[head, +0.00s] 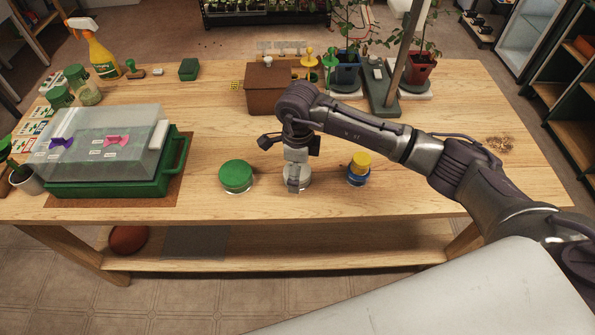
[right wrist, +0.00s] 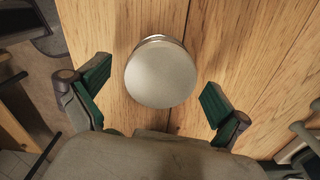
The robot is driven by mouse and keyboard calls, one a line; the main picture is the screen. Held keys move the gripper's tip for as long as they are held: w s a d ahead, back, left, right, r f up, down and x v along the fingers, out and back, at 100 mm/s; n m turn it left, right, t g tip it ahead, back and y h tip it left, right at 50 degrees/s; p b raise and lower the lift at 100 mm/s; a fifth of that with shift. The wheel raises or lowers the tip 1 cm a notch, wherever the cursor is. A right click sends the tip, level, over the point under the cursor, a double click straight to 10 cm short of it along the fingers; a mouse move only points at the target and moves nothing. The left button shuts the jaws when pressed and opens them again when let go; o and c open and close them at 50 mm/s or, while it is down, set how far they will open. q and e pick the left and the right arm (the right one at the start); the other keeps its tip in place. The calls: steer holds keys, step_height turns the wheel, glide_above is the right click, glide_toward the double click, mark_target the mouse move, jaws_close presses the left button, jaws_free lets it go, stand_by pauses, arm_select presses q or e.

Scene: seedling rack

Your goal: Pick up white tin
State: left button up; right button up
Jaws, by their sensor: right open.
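The white tin (head: 304,179) stands on the wooden table near its front edge, partly hidden behind my right gripper (head: 294,183) in the head view. In the right wrist view the tin (right wrist: 161,72) shows its round pale lid from above. My right gripper is open, pointing down over the tin. Its green-padded fingers (right wrist: 155,80) lie to either side of the lid, with a gap on each side; I see no contact. My left gripper is not in view.
A green-lidded tin (head: 236,175) stands left of the white tin, and a stacked yellow and blue item (head: 358,172) stands to its right. A green tray with a clear cover (head: 115,130) is at the left. A brown box (head: 262,98) stands behind.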

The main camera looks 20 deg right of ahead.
steer(key=shift+f, duration=0.15)
steer(key=shift+c, duration=0.2)
steer(key=c, duration=1.2)
steer(key=shift+c, duration=0.2)
